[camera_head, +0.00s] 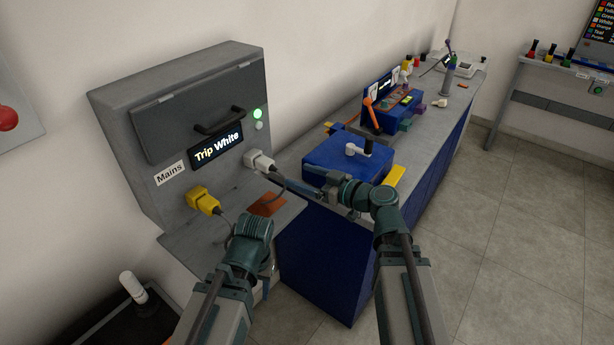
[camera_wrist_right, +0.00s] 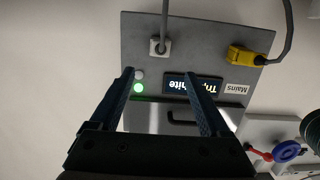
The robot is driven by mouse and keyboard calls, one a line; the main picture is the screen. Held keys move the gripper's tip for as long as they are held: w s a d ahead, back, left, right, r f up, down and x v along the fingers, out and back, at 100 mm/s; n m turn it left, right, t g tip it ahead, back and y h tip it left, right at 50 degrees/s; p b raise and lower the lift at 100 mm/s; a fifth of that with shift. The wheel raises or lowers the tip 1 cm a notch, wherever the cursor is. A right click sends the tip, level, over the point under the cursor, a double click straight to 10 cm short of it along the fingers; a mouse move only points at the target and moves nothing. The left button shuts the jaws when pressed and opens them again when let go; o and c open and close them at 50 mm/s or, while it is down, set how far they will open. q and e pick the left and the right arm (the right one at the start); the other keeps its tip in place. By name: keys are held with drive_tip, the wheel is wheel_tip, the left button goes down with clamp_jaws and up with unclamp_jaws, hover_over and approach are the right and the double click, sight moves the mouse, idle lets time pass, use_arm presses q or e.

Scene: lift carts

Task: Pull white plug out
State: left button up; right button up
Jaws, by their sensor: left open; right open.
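The white plug (camera_head: 260,161) sits in the grey panel, right of the lit display reading "Trip White" (camera_head: 216,151). Its grey cable hangs from it. In the right wrist view the panel is upside down, with the white plug (camera_wrist_right: 158,47) just beyond the fingertips. My right gripper (camera_head: 310,180) is open and empty, pointing left toward the white plug and apart from it. Its two fingers (camera_wrist_right: 157,74) are spread in the wrist view. My left gripper (camera_head: 268,272) is low, in front of the panel's ledge, partly hidden by its own wrist, away from the plug.
A yellow plug (camera_head: 204,200) with a cable sits in the panel at the lower left, near the "Mains" label (camera_head: 170,173). A green light (camera_head: 257,113) glows above the white plug. A blue box (camera_head: 340,160) stands on the bench to the right.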

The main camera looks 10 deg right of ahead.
sight(274, 167)
drive_tip(key=b+x, duration=0.1)
drive_tip(key=x, duration=1.2)
drive_tip(key=shift+b, duration=0.4)
drive_tip(key=shift+s, duration=0.1)
clamp_jaws()
